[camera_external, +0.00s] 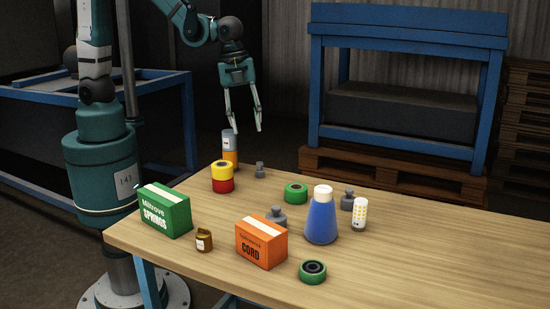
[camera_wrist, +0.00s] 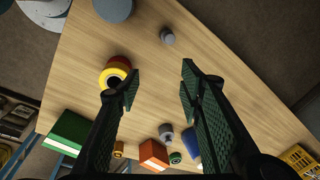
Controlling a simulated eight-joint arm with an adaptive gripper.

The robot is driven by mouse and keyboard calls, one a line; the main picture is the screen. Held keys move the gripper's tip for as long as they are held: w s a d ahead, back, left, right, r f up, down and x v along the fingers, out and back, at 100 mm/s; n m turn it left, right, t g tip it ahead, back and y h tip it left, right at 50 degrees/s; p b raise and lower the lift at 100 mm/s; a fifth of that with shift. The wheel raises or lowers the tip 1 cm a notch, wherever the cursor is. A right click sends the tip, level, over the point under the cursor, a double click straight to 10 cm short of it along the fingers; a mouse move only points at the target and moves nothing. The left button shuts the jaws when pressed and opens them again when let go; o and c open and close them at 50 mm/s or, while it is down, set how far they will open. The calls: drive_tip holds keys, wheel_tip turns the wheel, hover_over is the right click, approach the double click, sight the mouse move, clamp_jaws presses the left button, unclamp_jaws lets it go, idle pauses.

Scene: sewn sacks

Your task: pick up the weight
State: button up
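Three grey weights with knobs stand on the wooden table. The small weight (camera_external: 260,171) is near the back edge. A larger weight (camera_external: 276,216) is partly hidden behind the orange box, and another weight (camera_external: 347,200) stands behind the white-yellow container. In the wrist view the small weight (camera_wrist: 167,37) lies beyond the fingertips at the top, and a larger one (camera_wrist: 166,132) is lower, between the fingers. My gripper (camera_external: 246,122) is open and empty, pointing down well above the table's back part. It also shows open in the wrist view (camera_wrist: 160,80).
An orange cylinder with a grey top (camera_external: 230,150) and a red-yellow stack (camera_external: 222,177) stand left of the small weight. A green box (camera_external: 165,211), brown bottle (camera_external: 204,240), orange box (camera_external: 261,243), green rings (camera_external: 296,194) and blue bottle (camera_external: 321,222) are further forward. The table's right side is clear.

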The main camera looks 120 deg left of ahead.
sight(260, 163)
drive_tip(key=w+a+f+m, duration=0.1)
drive_tip(key=f, duration=0.1)
drive_tip(key=a+f+m+g, duration=0.1)
drive_tip(key=a+f, duration=0.1)
drive_tip(key=f, duration=0.1)
drive_tip(key=w+a+f+m, duration=0.1)
drive_tip(key=f, duration=0.1)
drive_tip(key=shift+w+a+f+g+p, duration=0.2)
drive_tip(key=shift+w+f+g+p, duration=0.1)
drive_tip(key=shift+w+a+f+m, duration=0.1)
drive_tip(key=shift+a+f+m, duration=0.25)
drive_tip(key=shift+f, duration=0.35)
drive_tip(key=shift+f, duration=0.1)
drive_tip(key=shift+f, duration=1.2)
drive_tip(key=shift+s+d+f+b, duration=0.1)
drive_tip(key=shift+f+b, duration=0.15)
drive_tip(key=shift+f, duration=0.6)
drive_tip(key=shift+s+a+f+b, duration=0.15)
drive_tip(key=shift+f+b, duration=0.1)
drive_tip(key=shift+f, duration=0.65)
drive_tip(key=shift+s+d+f+b, duration=0.15)
drive_tip(key=shift+f+b, duration=0.1)
drive_tip(key=shift+f, duration=0.6)
